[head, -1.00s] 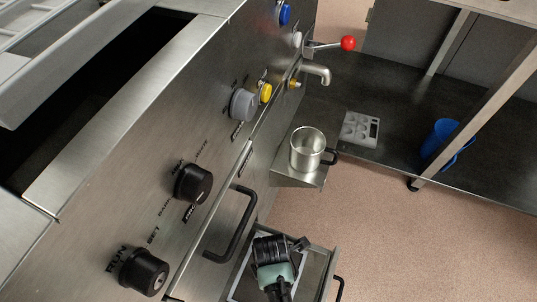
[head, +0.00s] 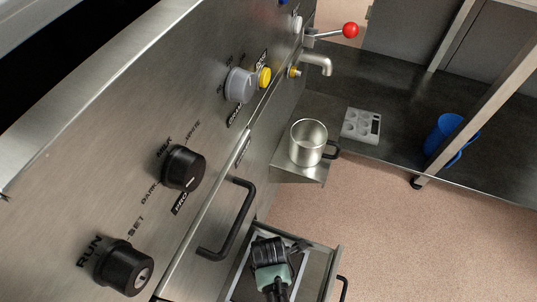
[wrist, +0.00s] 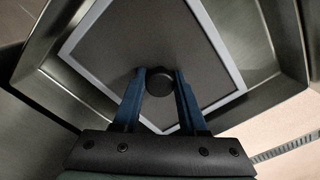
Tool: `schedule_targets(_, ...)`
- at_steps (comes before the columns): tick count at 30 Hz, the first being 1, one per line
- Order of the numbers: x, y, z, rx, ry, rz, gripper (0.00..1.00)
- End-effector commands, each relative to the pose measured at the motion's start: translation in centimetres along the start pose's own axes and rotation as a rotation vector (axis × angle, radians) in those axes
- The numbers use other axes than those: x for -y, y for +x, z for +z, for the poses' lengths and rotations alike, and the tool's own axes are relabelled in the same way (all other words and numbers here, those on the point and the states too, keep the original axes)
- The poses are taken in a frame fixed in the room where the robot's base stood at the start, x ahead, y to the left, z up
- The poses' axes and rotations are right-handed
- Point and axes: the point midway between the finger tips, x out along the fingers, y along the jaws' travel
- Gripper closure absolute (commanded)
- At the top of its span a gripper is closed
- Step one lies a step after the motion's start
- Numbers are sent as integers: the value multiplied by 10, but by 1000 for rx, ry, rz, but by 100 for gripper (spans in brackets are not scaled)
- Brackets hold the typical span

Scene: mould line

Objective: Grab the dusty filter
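The filter is a dark grey panel (wrist: 115,45) in a pale square frame, with a round black knob (wrist: 161,82) on it. It lies in an open steel drawer (wrist: 45,85), which also shows at the bottom of the head view (head: 318,247). My gripper (wrist: 160,76) reaches down over the filter, its two blue fingers on either side of the knob. I cannot tell whether they press on it. In the head view my gripper (head: 270,272) hides its own fingertips and much of the filter.
A steel panel with black knobs (head: 184,168) and a bar handle (head: 232,222) stands left of the drawer. A metal mug (head: 308,145) stands on a small shelf under a tap (head: 318,62). A grey tray (head: 361,126) and blue container (head: 442,140) are on the dark shelf.

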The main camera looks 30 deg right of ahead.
Motion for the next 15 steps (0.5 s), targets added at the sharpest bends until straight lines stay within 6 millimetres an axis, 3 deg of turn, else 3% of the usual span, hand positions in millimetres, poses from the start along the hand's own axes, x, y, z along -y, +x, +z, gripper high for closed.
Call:
schedule_targets(1,0,0,0,0,0,0,72)
schedule_targets(6,0,0,0,0,0,0,100)
schedule_targets(15,0,0,0,0,0,0,100)
